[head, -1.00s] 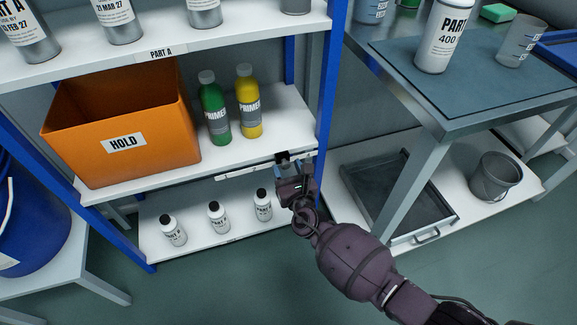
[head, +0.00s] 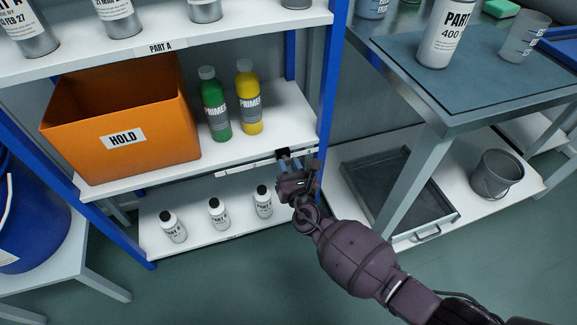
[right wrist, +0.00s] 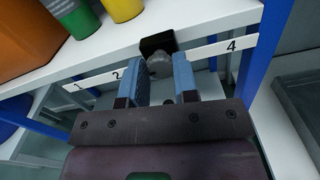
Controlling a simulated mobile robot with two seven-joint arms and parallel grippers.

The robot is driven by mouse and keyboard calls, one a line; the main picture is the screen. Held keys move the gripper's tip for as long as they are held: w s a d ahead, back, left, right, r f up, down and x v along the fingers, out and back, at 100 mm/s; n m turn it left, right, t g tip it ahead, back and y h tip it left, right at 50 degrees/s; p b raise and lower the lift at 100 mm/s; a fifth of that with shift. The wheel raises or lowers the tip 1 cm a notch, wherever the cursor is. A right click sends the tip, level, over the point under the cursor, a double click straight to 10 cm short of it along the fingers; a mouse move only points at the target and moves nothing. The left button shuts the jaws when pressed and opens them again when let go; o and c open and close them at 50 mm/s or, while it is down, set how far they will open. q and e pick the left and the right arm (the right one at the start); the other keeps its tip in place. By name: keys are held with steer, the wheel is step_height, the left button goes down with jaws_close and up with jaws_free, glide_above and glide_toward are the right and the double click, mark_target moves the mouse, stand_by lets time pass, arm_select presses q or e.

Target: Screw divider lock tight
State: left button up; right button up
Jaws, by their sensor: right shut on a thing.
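The divider lock shows in the right wrist view as a black block (right wrist: 156,44) with a round grey knob (right wrist: 160,67). It sits on the white numbered strip (right wrist: 103,76) along the shelf's front edge, between the marks 2 and 4. In the head view the black block (head: 283,152) shows at the right end of the middle shelf. My right gripper (head: 290,162) is at the shelf edge, its two blue fingers closed on either side of the knob. The fingers partly hide the knob and the strip. My left gripper is not in view.
An orange HOLD bin (head: 125,125), a green bottle (head: 215,108) and a yellow bottle (head: 249,100) stand on the middle shelf (head: 180,170). Small white bottles (head: 219,213) stand below. A blue post (head: 326,100) rises close right of my gripper, and a metal table (head: 470,110) stands further right.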

steer(key=m, duration=0.4)
steer(key=shift+w+d, duration=0.1)
steer(key=m, duration=0.9)
steer(key=shift+m, duration=0.3)
steer(key=m, duration=1.3)
steer(key=shift+f+m, duration=0.1)
steer(key=shift+m, duration=0.2)
steer(key=m, duration=0.4)
steer(key=shift+m, duration=2.5)
